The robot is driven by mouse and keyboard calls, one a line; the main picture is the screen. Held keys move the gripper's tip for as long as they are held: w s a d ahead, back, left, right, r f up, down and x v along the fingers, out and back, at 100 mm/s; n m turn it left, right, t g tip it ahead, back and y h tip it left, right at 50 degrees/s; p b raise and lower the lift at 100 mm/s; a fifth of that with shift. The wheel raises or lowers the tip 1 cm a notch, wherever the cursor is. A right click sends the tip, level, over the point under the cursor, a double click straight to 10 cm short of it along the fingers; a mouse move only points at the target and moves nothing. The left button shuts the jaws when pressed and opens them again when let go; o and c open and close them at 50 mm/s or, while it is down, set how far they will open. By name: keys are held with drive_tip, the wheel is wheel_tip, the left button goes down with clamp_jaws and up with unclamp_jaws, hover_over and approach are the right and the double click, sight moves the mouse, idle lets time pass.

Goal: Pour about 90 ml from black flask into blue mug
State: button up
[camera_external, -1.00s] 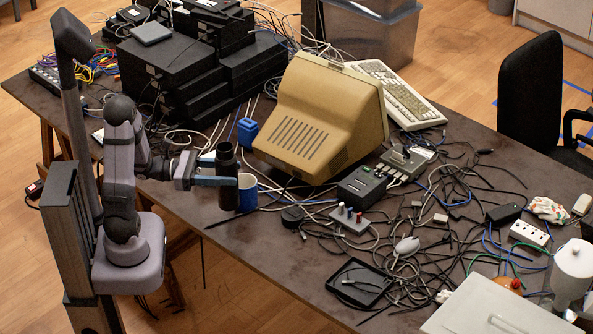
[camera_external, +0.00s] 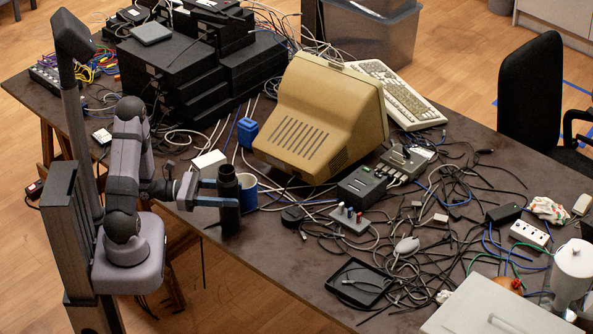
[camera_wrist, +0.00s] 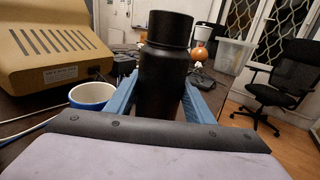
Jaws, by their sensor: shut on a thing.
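The black flask (camera_external: 229,204) stands upright between the fingers of my gripper (camera_external: 215,192), which is shut on it. In the wrist view the flask (camera_wrist: 166,75) shows between the two blue fingers (camera_wrist: 158,100). In the external view its base is low, at or close to the table; I cannot tell if it touches. The blue mug (camera_external: 248,193), white inside, stands upright just behind the flask and is partly hidden by it. In the wrist view the mug (camera_wrist: 92,95) stands left of the flask, apart from it. Its contents are not visible.
A beige monitor (camera_external: 322,118) stands behind the mug. A blue box (camera_external: 247,133) and a white box (camera_external: 209,164) are nearby. Cables and small devices (camera_external: 362,187) crowd the table to the right. The table's front edge (camera_external: 262,264) is close to the flask.

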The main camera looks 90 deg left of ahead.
drive_tip(key=shift+r+n+p, duration=0.25)
drive_tip(key=shift+n+p, duration=0.05)
drive_tip(key=shift+p, duration=0.15)
